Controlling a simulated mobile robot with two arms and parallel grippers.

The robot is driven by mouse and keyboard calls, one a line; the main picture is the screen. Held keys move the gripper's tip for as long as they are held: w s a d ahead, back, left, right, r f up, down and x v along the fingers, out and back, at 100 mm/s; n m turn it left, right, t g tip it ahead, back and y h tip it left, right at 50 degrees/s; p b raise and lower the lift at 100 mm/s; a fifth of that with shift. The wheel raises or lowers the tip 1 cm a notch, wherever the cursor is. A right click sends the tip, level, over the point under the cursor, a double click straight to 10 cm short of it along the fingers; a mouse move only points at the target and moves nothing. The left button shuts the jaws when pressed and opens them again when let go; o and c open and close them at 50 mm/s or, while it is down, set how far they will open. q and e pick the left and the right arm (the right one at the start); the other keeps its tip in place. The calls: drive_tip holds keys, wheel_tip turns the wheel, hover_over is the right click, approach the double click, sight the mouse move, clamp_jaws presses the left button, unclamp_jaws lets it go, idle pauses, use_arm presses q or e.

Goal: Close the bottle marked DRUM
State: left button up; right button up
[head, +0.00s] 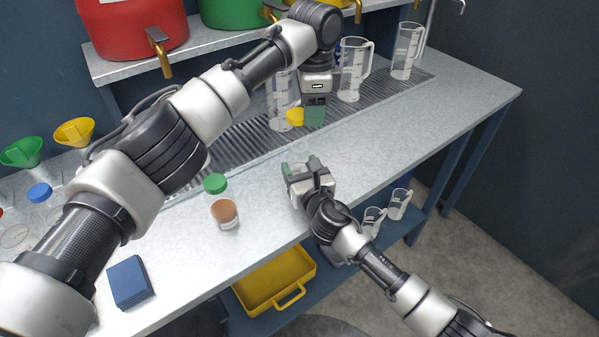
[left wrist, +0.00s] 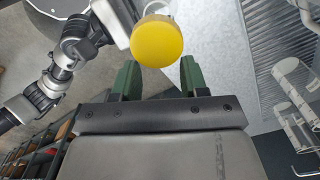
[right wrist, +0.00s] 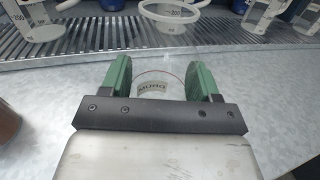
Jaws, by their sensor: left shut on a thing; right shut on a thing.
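A yellow cap (head: 296,117) is held in my left gripper (head: 309,118), above the table near the grooved mat. In the left wrist view the round cap (left wrist: 159,41) sits at the green fingertips, with its top facing the camera. My right gripper (head: 301,165) is low over the table, in front of the left one. In the right wrist view it is shut on a clear bottle (right wrist: 163,88) with a pale label. The gripper partly hides the bottle.
A brown-filled jar (head: 225,212) stands beside a loose green cap (head: 215,183). A blue box (head: 130,281) lies at the front left. Clear jugs (head: 354,70) stand on the grooved mat (head: 245,142). Funnels (head: 74,132) stand far left. The right tabletop (head: 440,105) is free.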

drive_tip(key=c, duration=0.4)
use_arm(q)
drive_tip(key=shift+d+f, duration=0.15)
drive_tip(key=shift+f, duration=1.1)
drive_tip(key=shift+d+f, duration=0.1)
drive_tip(key=shift+f, duration=1.1)
use_arm(e)
drive_tip(key=shift+c, duration=0.2)
use_arm(q)
drive_tip(key=shift+f, duration=0.9)
drive_tip(key=shift+f, duration=0.6)
drive_tip(key=shift+c, duration=0.2)
